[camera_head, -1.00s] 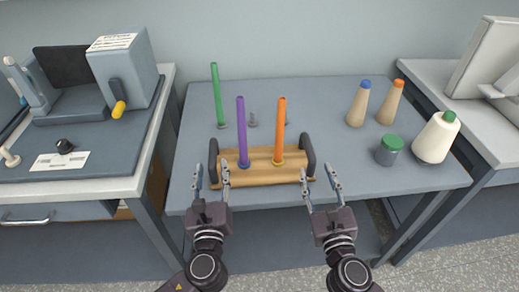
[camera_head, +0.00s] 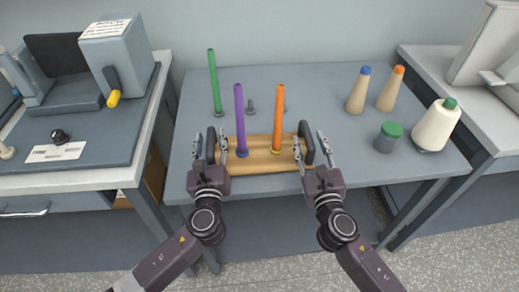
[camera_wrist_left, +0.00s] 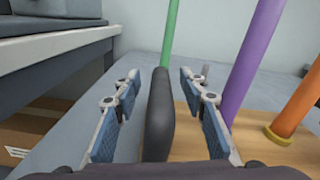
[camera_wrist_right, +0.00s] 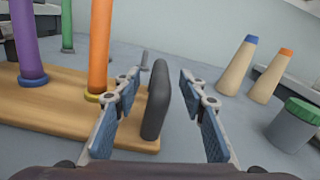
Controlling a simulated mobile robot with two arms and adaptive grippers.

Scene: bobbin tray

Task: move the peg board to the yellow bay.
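The peg board (camera_head: 258,161) is a wooden board near the table's front edge, with a purple peg (camera_head: 240,120) and an orange peg (camera_head: 279,115) upright on it. A dark handle stands at each end. My left gripper (camera_head: 210,138) is open, its fingers on either side of the left handle, which also shows between them in the left wrist view (camera_wrist_left: 157,115). My right gripper (camera_head: 310,140) is open, with the right handle between its fingers in the right wrist view (camera_wrist_right: 157,100). Gaps show beside both handles. I cannot make out a yellow bay.
A green peg (camera_head: 214,85) and small grey posts (camera_head: 251,107) stand behind the board. Tan cones (camera_head: 357,92), a green-lidded jar (camera_head: 388,137) and a cream spool (camera_head: 436,126) stand right. Side benches flank the blue-grey table (camera_head: 330,100). Clear table lies between board and jar.

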